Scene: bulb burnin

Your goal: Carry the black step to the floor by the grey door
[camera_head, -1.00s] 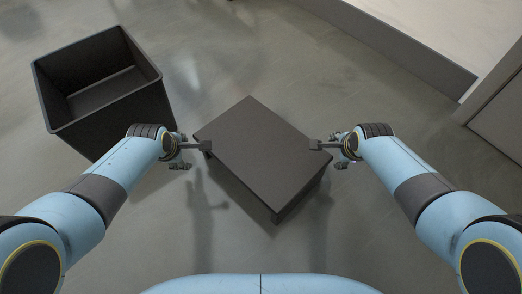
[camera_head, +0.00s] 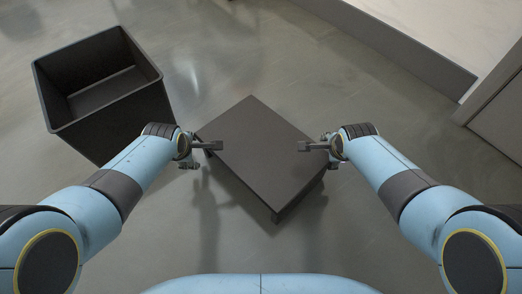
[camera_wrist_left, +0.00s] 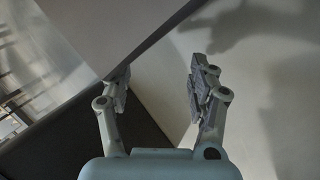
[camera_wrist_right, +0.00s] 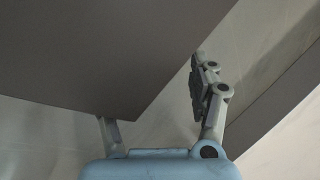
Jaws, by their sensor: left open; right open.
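The black step (camera_head: 255,155) stands on the floor in front of me, turned at an angle, with a flat top. My left gripper (camera_head: 205,156) is open at its left corner, one finger over the top's edge. My right gripper (camera_head: 317,156) is open at its right corner, one finger over the top. In the right wrist view the step's slab (camera_wrist_right: 95,50) hides the end of one finger; the other finger is outside its edge. In the left wrist view the open fingers (camera_wrist_left: 160,88) have an edge between them. A grey panel (camera_head: 503,112), possibly the grey door, is partly visible at the right.
An open black bin (camera_head: 105,110) stands left of the step, close to my left arm. A low dark skirting (camera_head: 405,45) runs along the wall at the upper right. The floor (camera_head: 395,120) between the step and the grey panel is clear.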

